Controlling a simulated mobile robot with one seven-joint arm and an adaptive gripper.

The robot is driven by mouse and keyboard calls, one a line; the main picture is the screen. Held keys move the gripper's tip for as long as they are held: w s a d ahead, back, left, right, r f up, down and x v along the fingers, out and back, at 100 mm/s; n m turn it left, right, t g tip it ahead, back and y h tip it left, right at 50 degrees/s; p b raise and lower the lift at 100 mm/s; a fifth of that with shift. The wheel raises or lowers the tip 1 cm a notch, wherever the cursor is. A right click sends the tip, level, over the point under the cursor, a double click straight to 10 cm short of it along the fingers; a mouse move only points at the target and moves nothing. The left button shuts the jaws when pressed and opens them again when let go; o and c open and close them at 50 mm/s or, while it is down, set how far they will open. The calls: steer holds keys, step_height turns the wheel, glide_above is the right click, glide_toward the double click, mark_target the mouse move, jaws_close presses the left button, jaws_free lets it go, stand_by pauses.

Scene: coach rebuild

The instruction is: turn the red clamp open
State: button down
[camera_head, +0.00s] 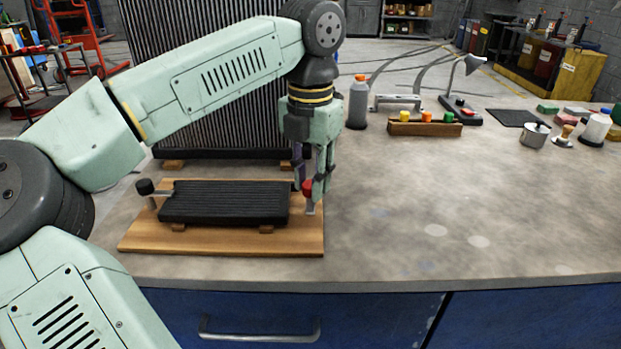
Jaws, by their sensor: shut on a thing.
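The red clamp (308,187) stands at the right end of a black ribbed block (225,203), which lies on a wooden board (220,240) on the bench. My gripper (313,188) points down at the red clamp, with its fingers shut on the clamp's red knob. The fingers hide part of the knob. A second clamp with a black knob (145,187) is at the left end of the block, its arm reaching toward the block. How far the red clamp is turned cannot be told.
A tall ribbed panel (215,110) stands right behind the board. A grey bottle (358,105), a wooden box (425,129) with coloured caps, a lamp (462,105) and a metal pot (535,135) stand farther back.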

stand_by(0.4)
steer(key=c, duration=1.3)
jaws_free()
steer(key=shift+c, duration=0.2)
step_height(320, 180, up, 8)
steer(key=shift+f, duration=0.2)
